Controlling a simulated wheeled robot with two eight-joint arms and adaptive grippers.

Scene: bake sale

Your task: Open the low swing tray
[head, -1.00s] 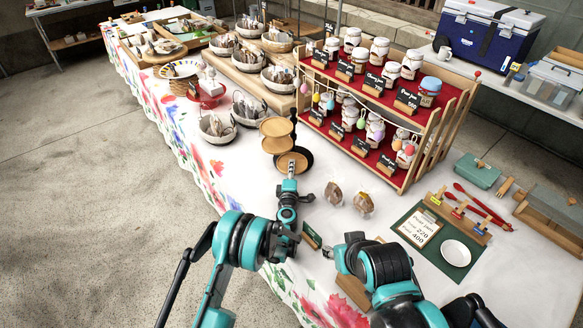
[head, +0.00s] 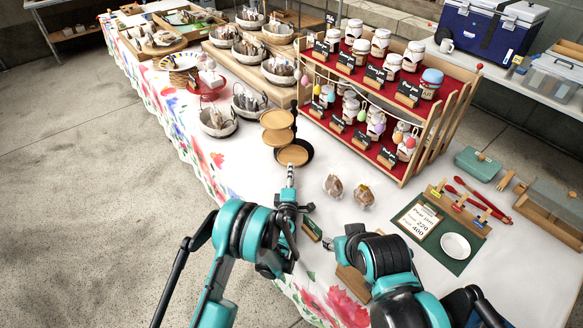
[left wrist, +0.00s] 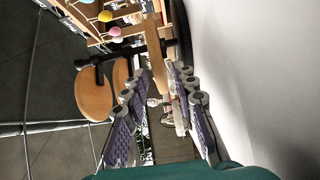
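A stand with several round wooden swing trays on a dark post (head: 295,118) stands on the table. The low swing tray (head: 293,155) sits lowest, over a dark round base. Two higher trays, including the upper one (head: 277,119), are swung left. In the left wrist view the low tray (left wrist: 157,62) shows nearly edge-on, ahead of and between my fingers, with the other trays (left wrist: 95,95) at left. My left gripper (head: 290,168) is at the low tray's near edge, fingers apart; contact cannot be told. My right gripper (head: 335,246) is low at centre, its fingers unclear.
Two wrapped bags (head: 348,190) stand right of the left gripper. The jam rack (head: 400,110) is behind them. Bowls (head: 218,122) stand left of the stand. A green mat (head: 440,232) with a white plate lies at right. Bare white tablecloth lies between.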

